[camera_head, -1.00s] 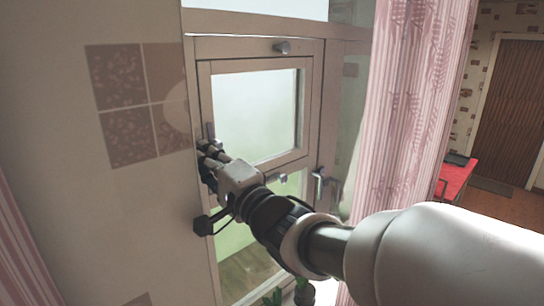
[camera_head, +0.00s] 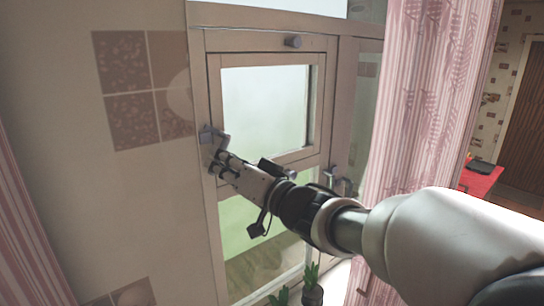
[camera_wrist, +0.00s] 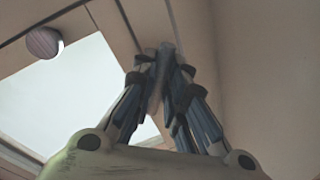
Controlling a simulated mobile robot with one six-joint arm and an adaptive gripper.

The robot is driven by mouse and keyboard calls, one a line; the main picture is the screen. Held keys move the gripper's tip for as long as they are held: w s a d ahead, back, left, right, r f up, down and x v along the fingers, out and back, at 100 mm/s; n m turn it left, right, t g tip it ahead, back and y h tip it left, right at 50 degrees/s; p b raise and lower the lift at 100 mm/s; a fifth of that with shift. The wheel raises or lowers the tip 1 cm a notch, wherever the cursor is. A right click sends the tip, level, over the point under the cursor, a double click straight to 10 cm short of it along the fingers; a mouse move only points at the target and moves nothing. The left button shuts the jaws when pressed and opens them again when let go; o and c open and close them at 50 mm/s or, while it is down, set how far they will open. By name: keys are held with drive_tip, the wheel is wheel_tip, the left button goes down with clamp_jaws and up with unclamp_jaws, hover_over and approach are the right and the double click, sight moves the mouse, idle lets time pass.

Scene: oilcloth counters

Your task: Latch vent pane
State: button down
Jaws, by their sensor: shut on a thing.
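The vent pane (camera_head: 265,105) is a small framed glass window in the upper part of the wooden window, and it looks flush with its frame. Its grey latch handle (camera_head: 209,134) is on the left side of the pane frame, and its grip slants down to the right. My gripper (camera_head: 222,160) reaches it from the lower right and is shut on the handle. In the wrist view my gripper (camera_wrist: 165,92) has its fingers on both sides of the grey handle (camera_wrist: 164,52). The fingers hide part of the handle.
A round grey knob (camera_head: 292,41) is on the frame above the pane. Another window handle (camera_head: 330,178) is right of my wrist. A pink curtain (camera_head: 425,110) hangs to the right, and potted plants (camera_head: 311,285) stand below. The tiled wall (camera_head: 125,190) on the left is clear.

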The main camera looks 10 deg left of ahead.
drive_tip(key=shift+w+d+f+n+g+h+p, duration=0.15)
drive_tip(key=shift+w+d+n+p, duration=0.2)
drive_tip(key=shift+n, duration=0.8)
drive_tip(key=shift+w+d+f+n+g+h+p, duration=0.1)
drive_tip(key=shift+w+d+n+g+p, duration=0.2)
drive_tip(key=shift+n, duration=0.8)
drive_tip(key=shift+w+d+f+n+g+h+p, duration=0.1)
drive_tip(key=shift+w+d+n+p, duration=0.25)
drive_tip(key=shift+n, duration=0.8)
drive_tip(key=shift+w+a, duration=0.1)
drive_tip(key=c, duration=1.6)
unclamp_jaws()
drive_tip(key=v, duration=1.2)
